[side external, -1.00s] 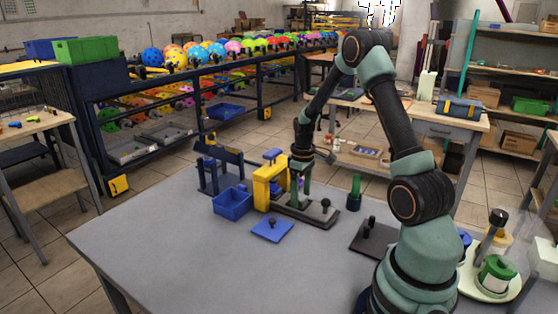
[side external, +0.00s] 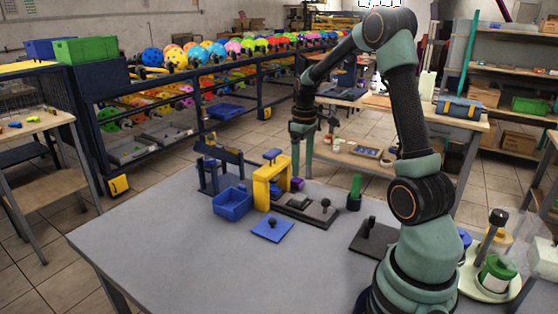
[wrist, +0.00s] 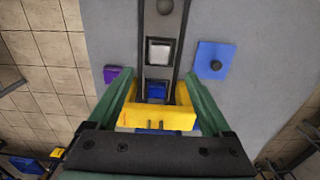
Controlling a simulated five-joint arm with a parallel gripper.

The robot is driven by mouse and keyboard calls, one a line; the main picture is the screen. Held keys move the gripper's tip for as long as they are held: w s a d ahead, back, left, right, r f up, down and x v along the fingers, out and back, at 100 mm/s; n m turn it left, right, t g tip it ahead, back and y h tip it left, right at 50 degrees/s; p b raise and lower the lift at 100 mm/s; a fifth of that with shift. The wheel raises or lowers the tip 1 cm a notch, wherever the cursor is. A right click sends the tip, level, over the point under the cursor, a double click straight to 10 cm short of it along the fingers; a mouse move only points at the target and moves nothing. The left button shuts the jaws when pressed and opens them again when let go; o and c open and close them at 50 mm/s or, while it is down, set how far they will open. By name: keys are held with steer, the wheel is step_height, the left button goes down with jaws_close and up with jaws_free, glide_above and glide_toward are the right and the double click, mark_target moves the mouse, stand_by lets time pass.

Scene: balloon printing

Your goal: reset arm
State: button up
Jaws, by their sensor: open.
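My gripper (side external: 299,148) is raised in the air above the far part of the grey table (side external: 150,240), above and behind the yellow arch-shaped stand (side external: 265,188). In the wrist view its two green fingers (wrist: 160,80) are spread apart with nothing held between them. The long dark base plate (side external: 305,210) lies below, beside the yellow stand. In the wrist view the plate carries a pale square pad (wrist: 159,52) and a blue block (wrist: 157,89). The yellow stand (wrist: 157,118) shows lower between the fingers.
A blue bin (side external: 232,204), a blue plate with a knob (side external: 272,229), a green cylinder (side external: 355,190) and a dark plate with a knob (side external: 372,238) stand on the table. A purple block (wrist: 112,73) lies beside the long plate. The table's front left is clear.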

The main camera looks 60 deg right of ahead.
steer(key=a+r+t, duration=0.3)
steer(key=a+r, duration=0.7)
steer(key=a, duration=0.4)
steer(key=s+a+t, duration=0.1)
steer(key=s+a, duration=0.2)
steer(key=a, duration=0.2)
steer(key=s+a+r+t, duration=0.1)
steer(key=s+a, duration=0.2)
steer(key=a, duration=0.3)
steer(key=shift+s+r+t, duration=0.15)
steer(key=shift+s+t, duration=0.1)
steer(key=shift+t, duration=0.05)
